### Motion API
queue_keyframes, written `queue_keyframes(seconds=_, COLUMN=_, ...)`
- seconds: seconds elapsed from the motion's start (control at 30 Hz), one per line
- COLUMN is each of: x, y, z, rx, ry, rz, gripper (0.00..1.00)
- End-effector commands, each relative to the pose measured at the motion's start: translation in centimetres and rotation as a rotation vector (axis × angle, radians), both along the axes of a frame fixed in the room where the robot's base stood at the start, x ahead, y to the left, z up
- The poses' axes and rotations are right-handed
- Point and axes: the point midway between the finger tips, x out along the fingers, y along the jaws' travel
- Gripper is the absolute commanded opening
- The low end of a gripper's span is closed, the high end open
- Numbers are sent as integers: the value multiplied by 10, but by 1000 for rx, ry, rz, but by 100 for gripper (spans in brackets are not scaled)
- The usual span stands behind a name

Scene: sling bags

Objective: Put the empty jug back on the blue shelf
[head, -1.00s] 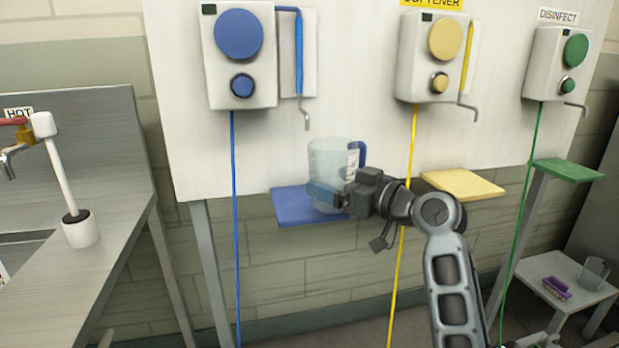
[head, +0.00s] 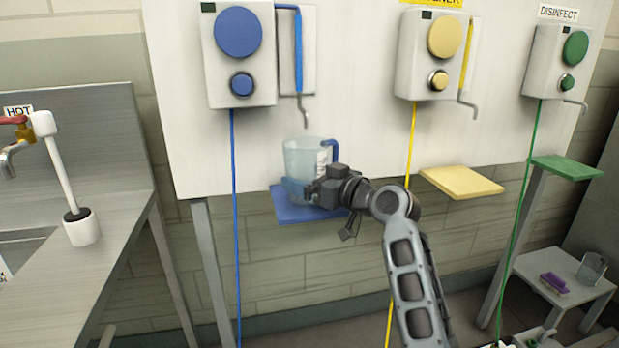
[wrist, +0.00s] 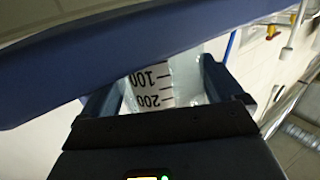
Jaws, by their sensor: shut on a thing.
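The jug (head: 306,158) is clear, pale and upright, with a blue handle on its right side; it looks empty. It is over the blue shelf (head: 296,212), below the blue dispenser's spout. I cannot tell whether its base touches the shelf. My gripper (head: 308,190) is shut on the lower part of the jug, reaching in from the right. In the wrist view the jug's wall with printed marks (wrist: 160,85) sits between my fingers, and the blue shelf (wrist: 140,55) crosses the view close by.
The blue dispenser (head: 240,55) and its spout (head: 304,112) are above the jug. A yellow shelf (head: 461,182) and a green shelf (head: 565,167) are to the right. A steel counter (head: 85,250) stands at left.

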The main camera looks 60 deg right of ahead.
Motion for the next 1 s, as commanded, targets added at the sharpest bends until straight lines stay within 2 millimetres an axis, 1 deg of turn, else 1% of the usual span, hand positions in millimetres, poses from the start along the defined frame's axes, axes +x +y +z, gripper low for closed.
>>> queue_keyframes(seconds=0.07, x=0, y=0, z=-3, rx=0, ry=0, rz=0, gripper=39)
queue_keyframes(seconds=0.1, x=0, y=0, z=-4, rx=0, ry=0, rz=0, gripper=95)
queue_keyframes(seconds=0.13, x=0, y=0, z=-3, rx=0, ry=0, rz=0, gripper=98)
queue_keyframes(seconds=0.17, x=0, y=0, z=-2, rx=0, ry=0, rz=0, gripper=100)
queue_keyframes(seconds=0.37, x=0, y=0, z=-2, rx=0, ry=0, rz=0, gripper=100)
queue_keyframes(seconds=0.47, x=0, y=0, z=2, rx=0, ry=0, rz=0, gripper=100)
queue_keyframes(seconds=0.5, x=-3, y=0, z=1, rx=1, ry=1, rz=-1, gripper=100)
queue_keyframes(seconds=0.57, x=-11, y=3, z=-1, rx=1, ry=1, rz=-1, gripper=100)
queue_keyframes(seconds=0.67, x=-28, y=8, z=0, rx=1, ry=0, rz=-2, gripper=100)
queue_keyframes(seconds=0.8, x=-57, y=16, z=1, rx=1, ry=1, rz=-2, gripper=100)
queue_keyframes(seconds=1.0, x=-92, y=27, z=4, rx=0, ry=1, rz=-1, gripper=100)
